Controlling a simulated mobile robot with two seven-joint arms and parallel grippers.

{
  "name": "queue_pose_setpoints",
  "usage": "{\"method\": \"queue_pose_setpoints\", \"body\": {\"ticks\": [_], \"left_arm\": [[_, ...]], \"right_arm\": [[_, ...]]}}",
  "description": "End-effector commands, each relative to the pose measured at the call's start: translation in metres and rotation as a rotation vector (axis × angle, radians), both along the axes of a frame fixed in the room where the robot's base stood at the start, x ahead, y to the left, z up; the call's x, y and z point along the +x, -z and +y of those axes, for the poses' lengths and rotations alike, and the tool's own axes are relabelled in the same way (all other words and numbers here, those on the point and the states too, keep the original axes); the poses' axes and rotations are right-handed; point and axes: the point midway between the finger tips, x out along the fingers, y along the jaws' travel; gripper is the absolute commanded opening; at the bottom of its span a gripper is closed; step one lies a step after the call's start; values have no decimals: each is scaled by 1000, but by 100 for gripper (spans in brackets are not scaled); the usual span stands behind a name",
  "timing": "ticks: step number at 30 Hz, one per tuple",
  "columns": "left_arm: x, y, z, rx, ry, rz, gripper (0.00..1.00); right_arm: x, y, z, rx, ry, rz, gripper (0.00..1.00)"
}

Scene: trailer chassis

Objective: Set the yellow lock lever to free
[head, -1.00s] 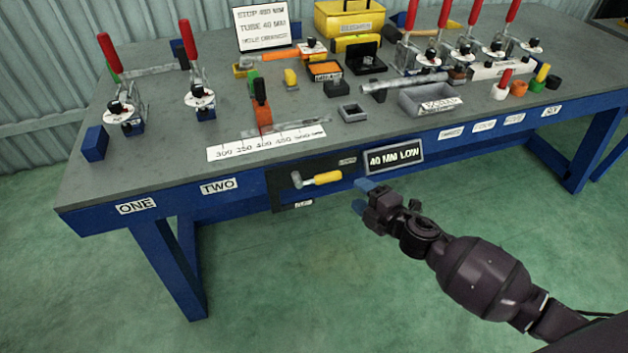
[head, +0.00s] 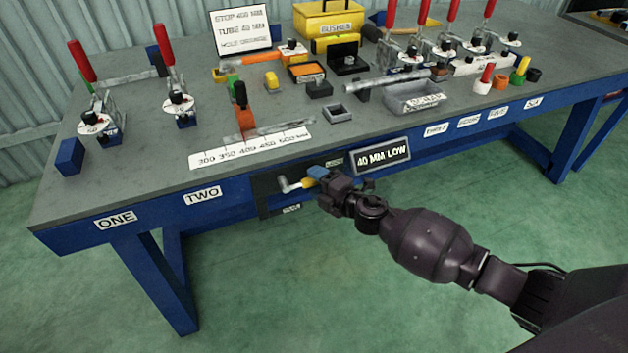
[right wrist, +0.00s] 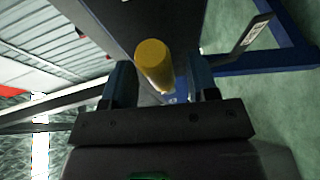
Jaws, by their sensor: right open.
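The yellow lock lever (head: 308,183) is on a dark panel on the bench's front face. Its grey metal pivot (head: 286,185) is at the left, and the handle points right, roughly level. My right gripper (head: 321,184) is at the handle's end in the head view and covers part of it. In the right wrist view the yellow handle (right wrist: 153,62) shows between the two blue fingers of the open gripper (right wrist: 160,82), with gaps at both sides. My left gripper is out of view.
The dark panel (head: 265,187) has a small label above right of the lever and another below (head: 291,208), both too small to read surely. A "40 MM LOW" sign (head: 382,155) is close right of the gripper. The bench top (head: 150,165) holds clamps and parts. Floor in front is clear.

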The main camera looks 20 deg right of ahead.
Motion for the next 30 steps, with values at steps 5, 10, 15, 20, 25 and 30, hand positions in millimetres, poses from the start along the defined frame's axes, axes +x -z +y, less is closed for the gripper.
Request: {"method": "queue_pose_setpoints", "body": {"ticks": [5,10,15,20,25,30], "left_arm": [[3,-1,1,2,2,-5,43],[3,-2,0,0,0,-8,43],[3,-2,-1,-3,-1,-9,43],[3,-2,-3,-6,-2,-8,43],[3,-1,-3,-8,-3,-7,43],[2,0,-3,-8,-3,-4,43]], "right_arm": [[8,2,3,0,0,0,54],[10,1,4,0,0,-1,54],[9,1,4,0,0,0,47],[9,1,4,1,0,0,23],[9,1,4,1,0,0,0],[9,1,4,2,0,1,0]]}}
